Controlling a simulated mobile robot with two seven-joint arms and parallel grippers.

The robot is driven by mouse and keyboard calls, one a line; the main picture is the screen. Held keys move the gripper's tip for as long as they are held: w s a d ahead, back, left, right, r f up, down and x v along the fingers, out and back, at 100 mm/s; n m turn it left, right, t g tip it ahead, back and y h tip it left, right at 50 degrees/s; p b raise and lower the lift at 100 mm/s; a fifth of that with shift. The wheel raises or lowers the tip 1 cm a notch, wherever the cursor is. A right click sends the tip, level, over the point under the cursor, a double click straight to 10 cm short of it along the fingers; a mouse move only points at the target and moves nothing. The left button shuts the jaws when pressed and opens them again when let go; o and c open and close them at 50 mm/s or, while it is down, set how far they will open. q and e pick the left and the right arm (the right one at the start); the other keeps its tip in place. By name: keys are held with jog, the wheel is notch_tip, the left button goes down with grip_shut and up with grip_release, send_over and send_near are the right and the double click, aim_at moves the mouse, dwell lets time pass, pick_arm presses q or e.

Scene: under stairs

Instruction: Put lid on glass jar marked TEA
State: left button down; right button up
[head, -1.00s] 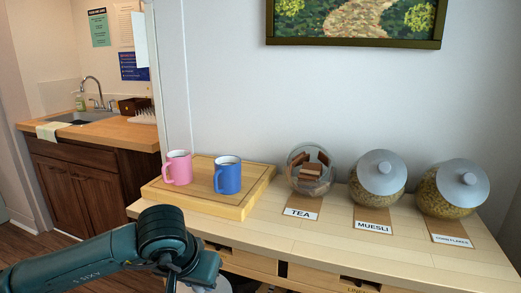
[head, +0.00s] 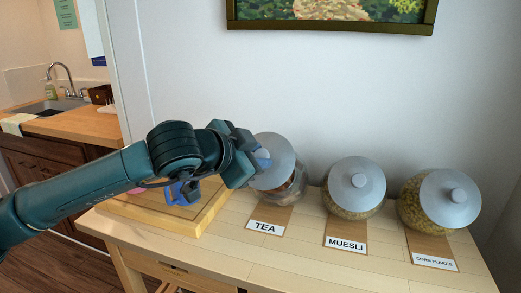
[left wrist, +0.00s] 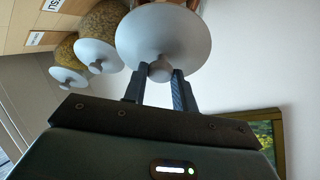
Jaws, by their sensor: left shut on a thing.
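The glass jar marked TEA (head: 293,190) stands on the wooden counter behind its TEA label (head: 267,227), with brown pieces inside. A grey round lid (head: 278,163) is at the jar's mouth, tilted in the picture and hiding the opening. My left gripper (head: 258,160) is shut on the lid's knob. In the left wrist view the fingers (left wrist: 160,85) pinch the knob under the broad grey lid (left wrist: 165,35). I cannot tell whether the lid rests fully on the rim. My right gripper is not in view.
The lidded MUESLI jar (head: 343,207) and CORN FLAKES jar (head: 415,215) stand to the right. A wooden board (head: 205,215) with a blue mug (head: 180,195), partly hidden by my arm, is at left. A picture frame (head: 330,25) hangs above.

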pick_arm(q)
jog(key=shift+w+d+f, duration=0.1)
jog(key=shift+w+f, duration=0.35)
jog(key=shift+f, duration=0.05)
jog(key=shift+w+d+f, duration=0.15)
jog(key=shift+w+f, duration=0.3)
jog(key=shift+f, duration=0.05)
jog(key=shift+w+d+f, duration=0.15)
jog(key=shift+w+f, duration=0.3)
jog(key=shift+f, duration=0.05)
jog(key=shift+w+d+f+b, duration=0.1)
jog(key=shift+w+f+b, duration=0.1)
jog(key=shift+w+b, duration=0.1)
jog(key=shift+w+f, duration=0.15)
jog(key=shift+w+d, duration=0.1)
jog(key=shift+w, duration=0.05)
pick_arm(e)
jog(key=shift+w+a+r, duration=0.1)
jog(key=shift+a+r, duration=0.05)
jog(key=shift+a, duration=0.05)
pick_arm(q)
jog(key=shift+f, duration=0.1)
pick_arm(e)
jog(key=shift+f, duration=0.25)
pick_arm(q)
jog(key=shift+w+f+b, duration=0.1)
jog(key=shift+f+b, duration=0.05)
jog(key=shift+b, duration=0.4)
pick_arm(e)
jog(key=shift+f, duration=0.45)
